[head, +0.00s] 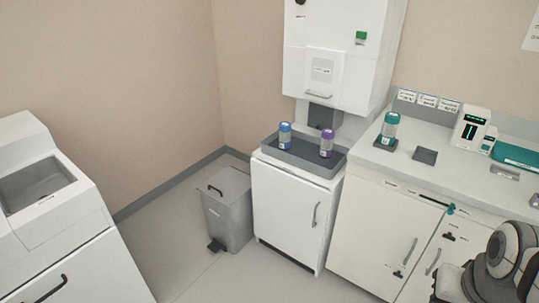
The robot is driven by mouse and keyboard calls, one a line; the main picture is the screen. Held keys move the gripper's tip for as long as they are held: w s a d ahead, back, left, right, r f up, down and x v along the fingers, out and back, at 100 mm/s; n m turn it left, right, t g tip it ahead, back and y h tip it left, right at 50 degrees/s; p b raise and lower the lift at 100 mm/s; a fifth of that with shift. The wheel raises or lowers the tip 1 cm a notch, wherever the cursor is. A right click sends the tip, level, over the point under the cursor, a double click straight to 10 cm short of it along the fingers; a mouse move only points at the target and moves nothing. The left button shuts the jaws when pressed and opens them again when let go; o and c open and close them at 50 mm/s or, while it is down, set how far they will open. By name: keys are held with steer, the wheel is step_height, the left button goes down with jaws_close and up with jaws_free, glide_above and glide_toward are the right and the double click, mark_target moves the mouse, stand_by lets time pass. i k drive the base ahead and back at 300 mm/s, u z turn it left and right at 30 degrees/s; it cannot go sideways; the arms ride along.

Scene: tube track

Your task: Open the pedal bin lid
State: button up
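The pedal bin (228,222) is a grey box standing on the floor, left of the white cabinet under the dispenser. Its lid (232,184) looks shut and lies flat across the top. A dark pedal (215,245) sticks out low at the front of the bin. Links of my own arm show at the bottom right corner, far from the bin. I cannot make out my gripper's fingers there.
A white unit with a recessed basin (37,184) stands at the left. A grey tray (281,154) holds a blue-capped tube (285,136) and a purple-capped tube (326,145). A teal-capped tube (389,128) stands on the right counter (435,172). Open floor (165,262) lies before the bin.

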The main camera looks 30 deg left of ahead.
mark_target(227, 186)
steer(key=u, duration=1.7)
steer(key=i, duration=2.6)
steer(key=z, duration=0.25)
